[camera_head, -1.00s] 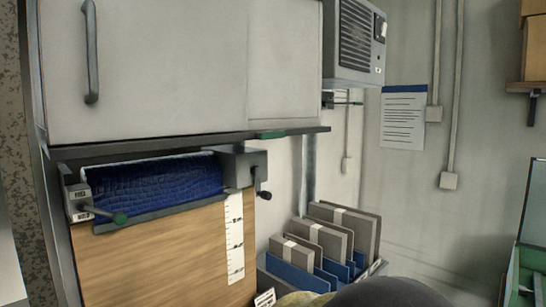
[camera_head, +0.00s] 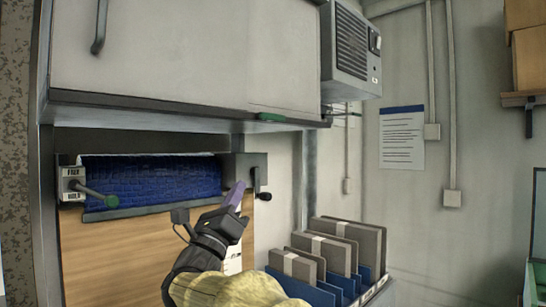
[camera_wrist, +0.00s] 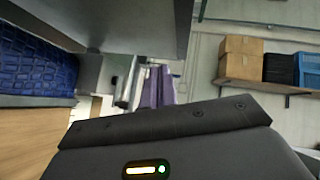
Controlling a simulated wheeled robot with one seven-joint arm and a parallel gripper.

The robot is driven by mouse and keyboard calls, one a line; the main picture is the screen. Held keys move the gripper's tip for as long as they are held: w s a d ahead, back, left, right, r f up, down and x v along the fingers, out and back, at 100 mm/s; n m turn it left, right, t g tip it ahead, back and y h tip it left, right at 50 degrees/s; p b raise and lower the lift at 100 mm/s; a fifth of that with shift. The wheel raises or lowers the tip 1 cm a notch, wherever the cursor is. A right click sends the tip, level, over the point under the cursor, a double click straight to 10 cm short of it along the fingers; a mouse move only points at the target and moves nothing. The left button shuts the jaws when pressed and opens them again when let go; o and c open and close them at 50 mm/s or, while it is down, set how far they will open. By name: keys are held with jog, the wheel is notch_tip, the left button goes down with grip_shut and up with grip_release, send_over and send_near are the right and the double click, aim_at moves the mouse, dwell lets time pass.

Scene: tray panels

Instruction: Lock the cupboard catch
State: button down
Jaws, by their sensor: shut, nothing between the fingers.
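The pale cupboard (camera_head: 185,50) hangs above, with a dark vertical handle (camera_head: 100,25) at its left. A small green tab (camera_head: 270,117) sits on its lower front edge, toward the right; it may be the catch, but its state is too small to tell. My gripper (camera_head: 236,194), with purple fingers, is shut and empty. It is below the green tab and appears in front of the right end bracket of the blue roll. The purple fingers also show in the wrist view (camera_wrist: 158,88); the tab cannot be made out there.
A blue textured roll (camera_head: 150,177) hangs under the cupboard. At its left end is a labelled block with a green-knobbed lever (camera_head: 100,196); at its right is a crank (camera_head: 262,190). Files (camera_head: 335,245) stand lower right. A grey wall unit (camera_head: 350,50) is right of the cupboard.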

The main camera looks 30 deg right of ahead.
jog(key=s+m+g+h, duration=0.1)
jog(key=m+g, duration=0.1)
jog(key=m, duration=0.1)
jog(key=s+d+m+g+h, duration=0.1)
jog(key=m+g+h, duration=0.1)
jog(key=m+g, duration=0.1)
jog(key=s+r+m+g+h, duration=0.1)
jog(key=m+g, duration=0.1)
jog(key=m, duration=0.1)
jog(key=shift+s+d+g+h+b, duration=0.15)
jog(key=shift+s+g+h+b, duration=0.15)
jog(key=shift+s+h, duration=0.1)
jog(key=shift+w+r, duration=0.1)
jog(key=p, duration=0.5)
send_near(283, 122)
jog(key=w+d, duration=0.1)
jog(key=d, duration=0.3)
jog(key=shift+w+a+r+p, duration=0.1)
jog(key=shift+r+p, duration=0.45)
jog(key=shift+r, duration=0.5)
jog(key=shift+w+a+r+p, duration=0.1)
jog(key=shift+r+p, duration=0.4)
jog(key=shift+r, duration=0.55)
jog(key=shift+f+b, duration=0.2)
jog(key=shift+b, duration=0.4)
